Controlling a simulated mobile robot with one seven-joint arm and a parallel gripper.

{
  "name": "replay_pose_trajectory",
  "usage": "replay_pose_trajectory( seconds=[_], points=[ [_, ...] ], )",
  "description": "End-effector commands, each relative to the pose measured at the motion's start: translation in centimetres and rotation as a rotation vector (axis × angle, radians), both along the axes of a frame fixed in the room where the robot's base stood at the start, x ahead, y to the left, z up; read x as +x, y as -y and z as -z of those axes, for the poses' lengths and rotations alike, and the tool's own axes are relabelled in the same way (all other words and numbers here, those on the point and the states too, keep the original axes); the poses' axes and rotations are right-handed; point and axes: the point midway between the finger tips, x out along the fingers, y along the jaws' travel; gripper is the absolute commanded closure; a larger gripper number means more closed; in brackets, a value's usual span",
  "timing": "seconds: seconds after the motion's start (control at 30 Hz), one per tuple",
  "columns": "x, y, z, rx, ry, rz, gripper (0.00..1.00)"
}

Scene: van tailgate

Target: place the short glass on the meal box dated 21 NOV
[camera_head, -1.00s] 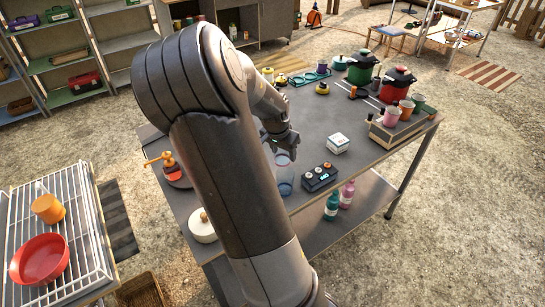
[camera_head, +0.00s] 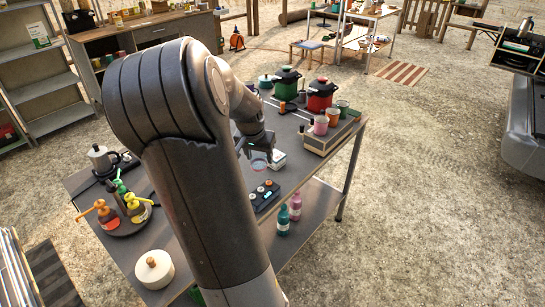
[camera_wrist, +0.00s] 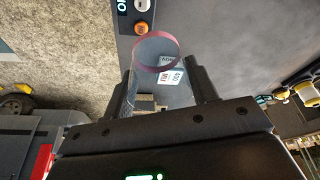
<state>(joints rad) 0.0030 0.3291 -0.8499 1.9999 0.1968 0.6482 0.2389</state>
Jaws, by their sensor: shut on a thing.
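My gripper (camera_head: 256,151) is shut on a clear glass with a pinkish rim (camera_head: 260,165), held over the table. In the wrist view the glass (camera_wrist: 156,52) sits between the two fingers (camera_wrist: 166,92). A small white meal box (camera_head: 279,160) lies on the table just right of the glass in the head view, partly hidden by the gripper and glass. A white and red label with "NOV" (camera_wrist: 172,76) shows through the glass in the wrist view; its day number is not clear to me. Whether the glass touches the box I cannot tell.
A black box with round knobs (camera_head: 264,195) lies nearer on the table (camera_head: 221,243). A wooden rack with cups (camera_head: 331,136) stands to the right, green and red pots (camera_head: 320,96) behind. A sauce-bottle tray (camera_head: 127,222) and white lidded pot (camera_head: 154,269) are at left.

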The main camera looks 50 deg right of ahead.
Motion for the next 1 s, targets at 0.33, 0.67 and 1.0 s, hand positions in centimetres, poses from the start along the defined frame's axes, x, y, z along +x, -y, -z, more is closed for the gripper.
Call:
replay_pose_trajectory(
  seconds=[0.33,0.67,1.0],
  points=[
    [-1.3,7.0,-1.4,0.001,-0.006,0.004,0.7],
    [-3.6,13.3,-2.6,0.007,0.001,0.004,0.7],
    [-5.6,17.1,-3.5,0.01,0.013,0.004,0.7]
  ],
)
